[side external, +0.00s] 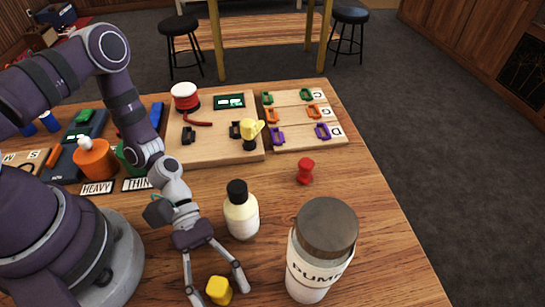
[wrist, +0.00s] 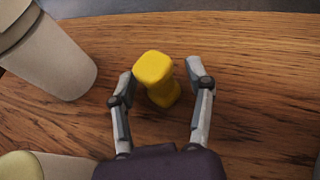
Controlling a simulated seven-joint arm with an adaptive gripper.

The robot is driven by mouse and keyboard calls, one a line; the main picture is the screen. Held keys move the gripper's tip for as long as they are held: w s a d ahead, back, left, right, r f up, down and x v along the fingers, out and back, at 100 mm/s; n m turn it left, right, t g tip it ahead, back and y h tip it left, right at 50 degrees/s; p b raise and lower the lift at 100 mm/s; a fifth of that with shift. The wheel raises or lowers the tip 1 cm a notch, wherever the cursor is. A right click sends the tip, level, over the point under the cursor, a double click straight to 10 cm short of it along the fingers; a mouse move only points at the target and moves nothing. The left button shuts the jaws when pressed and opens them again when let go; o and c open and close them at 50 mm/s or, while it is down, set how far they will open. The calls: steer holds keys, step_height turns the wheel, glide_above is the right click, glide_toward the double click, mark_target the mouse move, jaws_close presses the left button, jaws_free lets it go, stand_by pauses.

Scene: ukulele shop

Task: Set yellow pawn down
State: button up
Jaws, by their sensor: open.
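The yellow pawn (side external: 219,290) stands on the wooden table near its front edge in the side external view. In the wrist view the yellow pawn (wrist: 156,75) shows a blocky head and a narrower waist, between the two fingers. My gripper (side external: 220,286) is open around it in the side external view. In the wrist view my gripper (wrist: 160,82) has its fingers spread; the left finger is very close to the pawn, and I cannot tell if it touches. A gap shows between the pawn and the right finger.
A cream bottle with a black cap (side external: 241,212) and a large white jar with a brown lid (side external: 308,270) stand right of my gripper. A red pawn (side external: 305,171) stands farther back. Wooden boards (side external: 240,155) with coloured parts lie behind. Bare table (side external: 385,260) lies at the right.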

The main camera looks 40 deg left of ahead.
steer(key=shift+r, duration=0.1)
steer(key=v, duration=1.1)
steer(key=shift+w+a, duration=0.1)
steer(key=shift+w+a+r, duration=0.2)
steer(key=shift+a+r, duration=0.1)
steer(key=shift+a, duration=0.2)
steer(key=w+a+r+m+t+y, duration=0.1)
steer(key=a+r+m+t+y, duration=0.3)
steer(key=r, duration=0.4)
steer(key=w+a+r+m+t+y, duration=0.1)
steer(key=a+r+m+t+y, duration=0.2)
steer(key=r+m+t+y, duration=0.3)
step_height(320, 180, up, 2)
steer(key=m+y, duration=0.2)
steer(key=m, duration=0.1)
steer(key=shift+a+t, duration=0.3)
steer(key=shift+a, duration=0.1)
steer(key=shift+w+r, duration=0.1)
steer(key=shift+r, duration=0.05)
